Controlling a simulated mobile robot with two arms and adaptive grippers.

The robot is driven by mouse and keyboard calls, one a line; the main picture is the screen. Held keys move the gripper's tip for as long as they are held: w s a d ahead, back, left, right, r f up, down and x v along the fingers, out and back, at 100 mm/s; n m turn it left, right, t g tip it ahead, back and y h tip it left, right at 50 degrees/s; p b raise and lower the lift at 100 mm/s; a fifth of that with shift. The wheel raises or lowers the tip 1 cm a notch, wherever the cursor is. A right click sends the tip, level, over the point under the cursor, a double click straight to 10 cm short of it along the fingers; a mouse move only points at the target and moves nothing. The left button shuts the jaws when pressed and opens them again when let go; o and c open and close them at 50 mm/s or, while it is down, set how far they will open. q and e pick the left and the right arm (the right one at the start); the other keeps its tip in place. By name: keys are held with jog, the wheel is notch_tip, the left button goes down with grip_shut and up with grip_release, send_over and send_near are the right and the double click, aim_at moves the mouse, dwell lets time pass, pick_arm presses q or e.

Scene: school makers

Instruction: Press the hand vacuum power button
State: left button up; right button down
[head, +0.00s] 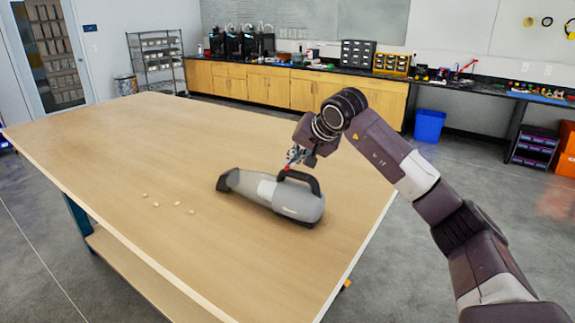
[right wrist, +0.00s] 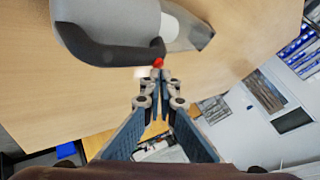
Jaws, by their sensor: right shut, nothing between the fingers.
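The red power button (right wrist: 158,62) sits at the end of the black handle. My right gripper (head: 289,166) is shut and empty, with its fingertips at the handle's front end. In the right wrist view its fingertips (right wrist: 160,72) are right at the red button; whether they touch it I cannot tell. My left gripper is not in view.
The wooden table (head: 130,150) is mostly bare. Several small pale bits (head: 178,204) lie on it left of the vacuum. A blue bin (head: 429,126) stands on the floor behind the table, by the wooden cabinets (head: 270,88).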

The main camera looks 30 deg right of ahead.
jog(key=shift+r, duration=0.2)
notch_tip(320, 180, up, 6)
jog(key=p, duration=0.6)
dwell(0.5)
